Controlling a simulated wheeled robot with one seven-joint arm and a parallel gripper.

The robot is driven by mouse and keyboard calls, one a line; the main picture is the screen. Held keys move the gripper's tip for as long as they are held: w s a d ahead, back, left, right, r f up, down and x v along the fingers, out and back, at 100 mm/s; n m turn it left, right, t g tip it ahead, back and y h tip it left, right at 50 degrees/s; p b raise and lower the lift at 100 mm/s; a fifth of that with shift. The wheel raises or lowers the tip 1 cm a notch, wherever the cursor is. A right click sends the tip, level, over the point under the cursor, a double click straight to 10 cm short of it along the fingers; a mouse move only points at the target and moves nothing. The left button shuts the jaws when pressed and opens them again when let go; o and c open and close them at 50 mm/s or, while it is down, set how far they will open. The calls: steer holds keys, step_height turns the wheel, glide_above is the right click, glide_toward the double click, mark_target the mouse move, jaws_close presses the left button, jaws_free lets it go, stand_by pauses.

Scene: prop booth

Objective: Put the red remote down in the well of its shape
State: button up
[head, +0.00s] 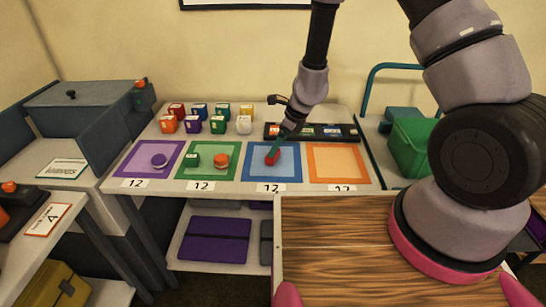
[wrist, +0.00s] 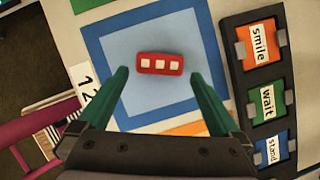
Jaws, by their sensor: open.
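The red remote (wrist: 160,64), a small red block with three white squares on top, lies on the blue-bordered pale blue square (wrist: 115,45). In the head view the remote (head: 271,157) shows at the tip of my gripper (head: 279,147), partly covered by a finger. My gripper is open. In the wrist view its two teal fingers (wrist: 159,75) stand left and right of the remote, with gaps on both sides. I cannot make out a well of the remote's shape in either view.
A black rack (head: 352,133) with word cards lies behind the squares. Purple (head: 122,163), green (head: 232,172) and orange (head: 337,165) squares share the table; the orange one is bare. Several coloured blocks (head: 193,124) stand behind at left. A green bag (head: 412,145) is at right.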

steer(key=shift+x, duration=1.95)
steer(key=shift+a, duration=0.15)
steer(key=c, duration=1.2)
steer(key=shift+r, duration=0.15)
step_height(320, 180, up, 7)
steer(key=shift+w+r, duration=0.15)
steer(key=shift+r, duration=1.2)
